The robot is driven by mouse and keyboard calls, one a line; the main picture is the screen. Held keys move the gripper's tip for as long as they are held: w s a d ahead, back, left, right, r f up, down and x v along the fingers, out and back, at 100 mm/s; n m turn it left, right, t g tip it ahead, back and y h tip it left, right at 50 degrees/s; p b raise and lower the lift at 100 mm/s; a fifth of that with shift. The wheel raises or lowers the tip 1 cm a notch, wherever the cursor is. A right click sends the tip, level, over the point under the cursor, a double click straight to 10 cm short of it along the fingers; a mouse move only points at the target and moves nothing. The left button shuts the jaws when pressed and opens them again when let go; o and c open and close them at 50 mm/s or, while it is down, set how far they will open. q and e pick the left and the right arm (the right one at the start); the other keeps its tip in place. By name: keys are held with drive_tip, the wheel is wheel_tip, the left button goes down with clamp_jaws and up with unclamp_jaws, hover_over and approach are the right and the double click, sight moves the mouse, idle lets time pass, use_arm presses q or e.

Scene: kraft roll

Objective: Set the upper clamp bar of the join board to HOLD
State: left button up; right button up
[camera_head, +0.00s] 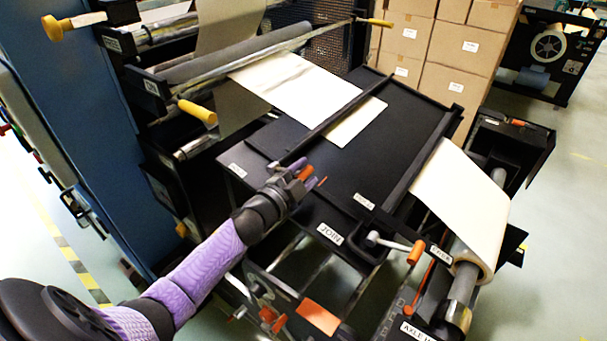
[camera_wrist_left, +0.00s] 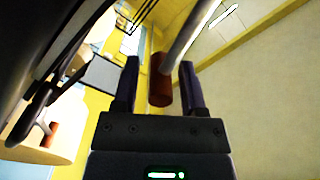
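The black join board (camera_head: 385,130) lies in the middle of the head view, with a "JOIN" label on its front edge. The upper clamp bar (camera_head: 335,117) crosses its left part, over a pale paper sheet (camera_head: 352,122). My left gripper (camera_head: 306,175) is at the near end of this bar, by an orange handle. In the left wrist view an orange-red handle (camera_wrist_left: 160,88) on a metal rod stands between the open fingers (camera_wrist_left: 160,90), with a gap on each side. The lettering near the bar is too small to read. My right gripper is not in view.
A second clamp bar (camera_head: 419,160) lies to the right on the board. Another orange-tipped lever (camera_head: 415,252) sticks out by the paper roll (camera_head: 470,268). Yellow-handled rollers (camera_head: 198,112) stand at the upper left. Cardboard boxes (camera_head: 445,50) are stacked behind. Floor is free at the right.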

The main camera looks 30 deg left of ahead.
use_arm(q)
clamp_jaws()
idle(1.2)
